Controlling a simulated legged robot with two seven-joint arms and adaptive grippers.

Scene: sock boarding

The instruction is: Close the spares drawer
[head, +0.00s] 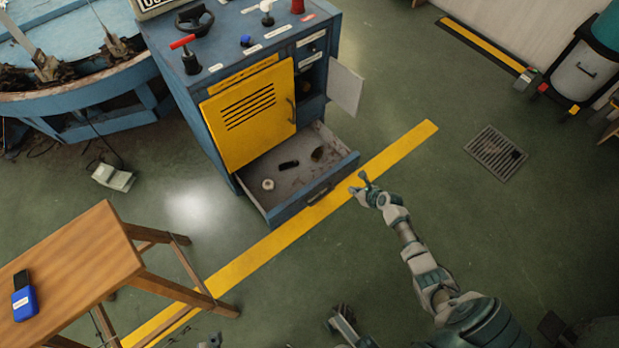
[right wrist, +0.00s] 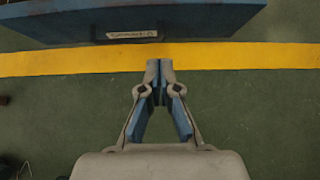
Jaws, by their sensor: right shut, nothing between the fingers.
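The spares drawer (head: 312,195) is the bottom drawer of the blue cabinet and stands pulled out. A few small items lie inside it. Its blue front also shows at the top of the right wrist view (right wrist: 205,20), with a pale label (right wrist: 132,34) too small to read. My right gripper (head: 361,183) is shut and empty, just outside the drawer front near its right end. In the right wrist view its fingertips (right wrist: 160,66) meet and point toward the drawer front, with a gap of floor between.
The blue cabinet (head: 215,175) has a shut yellow louvred door (head: 250,118) and an open pale door (head: 344,88) above the drawer's right side. A wooden table (head: 80,255) stands at the lower left. A yellow floor stripe (head: 400,150) passes under the drawer front.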

